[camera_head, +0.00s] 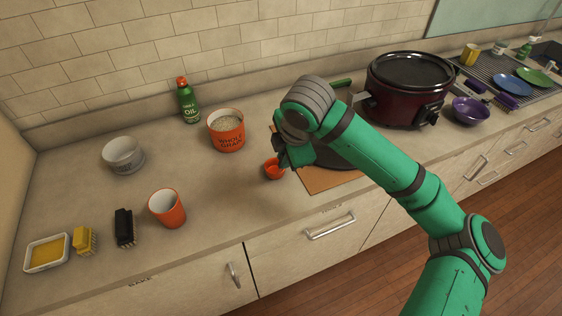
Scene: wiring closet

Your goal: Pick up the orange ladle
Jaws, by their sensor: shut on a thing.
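The orange ladle (273,170) is at the front middle of the counter; its small round bowl shows just left of my gripper. My gripper (283,158) points down at the ladle and is shut on it. The green arm and wrist hide most of the fingers and the ladle's handle. I cannot tell whether the ladle touches the counter or is a little above it.
A brown board (318,181) with a dark pan lies under my arm. A grain canister (226,131), green oil bottle (188,104) and orange cup (167,208) stand left. A dark red slow cooker (408,90) stands right.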

